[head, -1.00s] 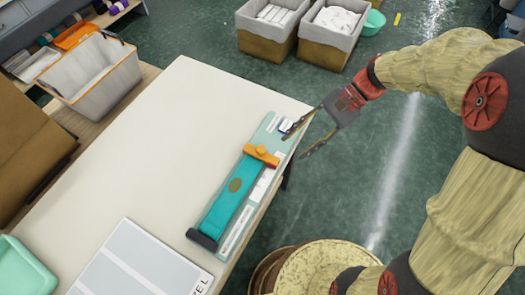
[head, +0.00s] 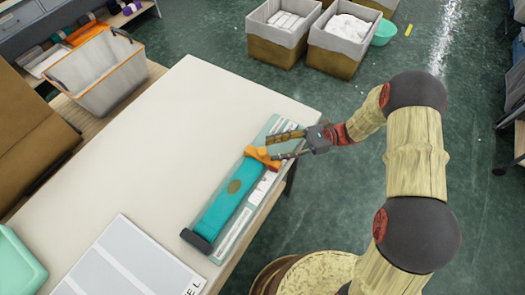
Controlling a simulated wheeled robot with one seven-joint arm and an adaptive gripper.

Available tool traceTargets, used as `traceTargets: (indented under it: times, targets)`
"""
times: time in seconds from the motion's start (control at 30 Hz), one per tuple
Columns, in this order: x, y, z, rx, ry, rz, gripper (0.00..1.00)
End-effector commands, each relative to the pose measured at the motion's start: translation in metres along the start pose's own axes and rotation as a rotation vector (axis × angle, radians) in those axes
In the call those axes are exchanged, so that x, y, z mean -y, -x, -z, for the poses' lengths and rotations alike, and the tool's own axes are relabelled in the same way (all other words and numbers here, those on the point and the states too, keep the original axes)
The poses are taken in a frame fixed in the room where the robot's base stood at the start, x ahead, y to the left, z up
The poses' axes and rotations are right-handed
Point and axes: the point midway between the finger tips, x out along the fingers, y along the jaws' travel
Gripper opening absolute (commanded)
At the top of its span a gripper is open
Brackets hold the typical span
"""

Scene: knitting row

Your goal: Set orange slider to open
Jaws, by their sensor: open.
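The orange slider (head: 262,156) sits across the teal rail (head: 222,208), near the rail's upper end. The rail is mounted on a pale green board (head: 236,235) with white labels, at the right edge of the white table. A dark block caps the rail's lower end. My gripper (head: 272,148) is open at the slider, coming from the right. One finger lies just above the slider and the other by its right end. I cannot tell whether either finger touches it. The fingers hide the board's upper part and its labels there.
A white sheet with grey panels (head: 125,265) and a mint tray (head: 18,262) lie at the table's lower left. The table's (head: 180,120) middle is clear. A white bin (head: 98,75) stands beyond its left edge. Two fabric-lined boxes (head: 283,32) stand on the floor behind.

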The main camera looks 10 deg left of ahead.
Motion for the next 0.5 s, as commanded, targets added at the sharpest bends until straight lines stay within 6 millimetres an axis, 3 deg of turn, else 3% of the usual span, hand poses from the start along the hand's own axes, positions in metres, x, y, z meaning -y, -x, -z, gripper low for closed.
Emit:
traceTargets:
  times: [0.23, 0.5]
  targets:
    - [0.0, -0.036, 0.001, -0.001, 0.002, -0.002, 0.41]
    - [0.0, -0.049, 0.0, -0.002, 0.002, 0.0, 0.41]
